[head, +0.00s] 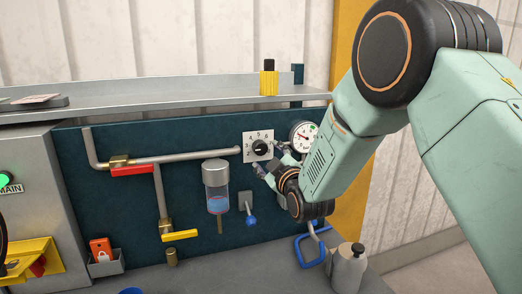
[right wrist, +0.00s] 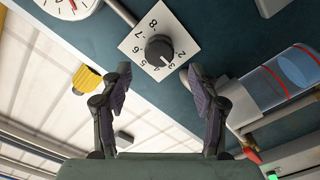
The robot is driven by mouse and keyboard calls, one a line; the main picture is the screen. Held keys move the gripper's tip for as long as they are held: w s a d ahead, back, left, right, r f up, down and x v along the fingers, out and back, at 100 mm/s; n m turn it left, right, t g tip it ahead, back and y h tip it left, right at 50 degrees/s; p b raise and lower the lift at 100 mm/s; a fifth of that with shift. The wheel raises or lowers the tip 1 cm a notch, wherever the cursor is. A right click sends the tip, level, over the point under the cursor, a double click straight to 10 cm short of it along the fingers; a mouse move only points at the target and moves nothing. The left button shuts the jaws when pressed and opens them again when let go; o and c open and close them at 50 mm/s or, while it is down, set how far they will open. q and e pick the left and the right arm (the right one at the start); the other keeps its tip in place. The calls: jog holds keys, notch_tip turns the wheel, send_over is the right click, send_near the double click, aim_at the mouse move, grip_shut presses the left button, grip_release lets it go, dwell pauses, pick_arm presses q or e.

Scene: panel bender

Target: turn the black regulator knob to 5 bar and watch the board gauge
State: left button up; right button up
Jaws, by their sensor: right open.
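The black regulator knob (head: 261,149) sits on a white numbered plate (head: 249,136) on the dark blue board. The right wrist view shows the knob (right wrist: 158,49) closer, on its tilted plate; I cannot tell its exact setting. The board gauge (head: 304,137), white and round, is just right of the plate, partly hidden by my arm; only its edge shows in the right wrist view (right wrist: 68,6). My right gripper (head: 269,159) is open at the knob. Its fingertips (right wrist: 158,76) are spread wider than the knob, with no visible contact. My left gripper is not in view.
Grey pipes with a red-handled valve (head: 132,170) and a yellow-handled valve (head: 180,235) run left of the knob. A grey bottle (head: 348,267) stands below my right arm. A shelf (head: 160,97) overhangs.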

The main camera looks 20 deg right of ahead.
aim_at(261, 150)
jog(key=w, duration=0.4)
jog(key=shift+w+d+p, duration=0.15)
jog(key=shift+p, duration=0.25)
jog(key=shift+w+a, duration=0.2)
jog(key=shift+w, duration=0.35)
jog(key=shift+s, duration=0.15)
jog(key=shift+d+f, duration=0.1)
jog(key=c, duration=1.2)
